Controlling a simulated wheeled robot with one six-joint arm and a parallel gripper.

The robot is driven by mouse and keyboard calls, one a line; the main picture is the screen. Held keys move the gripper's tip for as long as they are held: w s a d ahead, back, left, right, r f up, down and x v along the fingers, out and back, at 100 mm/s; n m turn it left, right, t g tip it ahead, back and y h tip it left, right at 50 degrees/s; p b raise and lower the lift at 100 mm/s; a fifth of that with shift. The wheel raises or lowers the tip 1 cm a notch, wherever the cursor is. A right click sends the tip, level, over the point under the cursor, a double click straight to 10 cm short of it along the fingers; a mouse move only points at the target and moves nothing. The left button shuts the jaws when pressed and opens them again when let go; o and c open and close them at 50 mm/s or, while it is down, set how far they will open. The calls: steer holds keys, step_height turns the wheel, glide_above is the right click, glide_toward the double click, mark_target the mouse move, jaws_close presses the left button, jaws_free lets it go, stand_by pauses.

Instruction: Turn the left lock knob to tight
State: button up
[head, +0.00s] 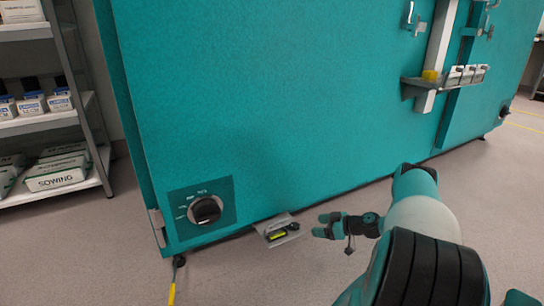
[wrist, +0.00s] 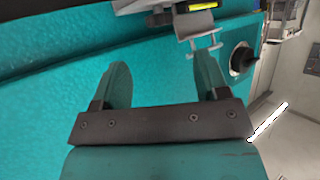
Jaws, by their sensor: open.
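A round black knob (head: 206,210) sits on a darker square plate with small pale marks, low on the left end of the teal chamber wall (head: 290,110). The marks are too small to read. My gripper (head: 325,225) is open and empty, low in front of the wall and to the right of this knob, clearly apart from it. In the wrist view its two teal fingers (wrist: 163,72) stand apart with nothing between them. A dark round knob (wrist: 241,59) shows right of the fingers there; I cannot tell which knob it is.
A small grey bracket with a yellow-green vial (head: 278,230) juts out low between knob and gripper; the vial (wrist: 203,4) also shows at the wrist view's top. A shelf rack (head: 50,125) stands left. A ledge (head: 440,82) projects at upper right. Floor in front is mostly clear.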

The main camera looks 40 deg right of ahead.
steer(key=p+v, duration=0.3)
steer(key=v, duration=0.6)
steer(key=w+a+r+g+y+p, duration=0.1)
steer(key=w+a+r+g, duration=0.1)
steer(key=w+a+r, duration=0.3)
steer(key=w+a+r+n+g+y+p, duration=0.1)
steer(key=w+a+r, duration=0.4)
steer(key=r, duration=0.6)
steer(key=w+a+r+n+g+y+p, duration=0.1)
steer(key=w+a+r+g, duration=0.3)
steer(key=a+r, duration=0.5)
steer(key=shift+w, duration=1)
steer(key=shift+a+r, duration=0.1)
steer(key=shift+a, duration=0.05)
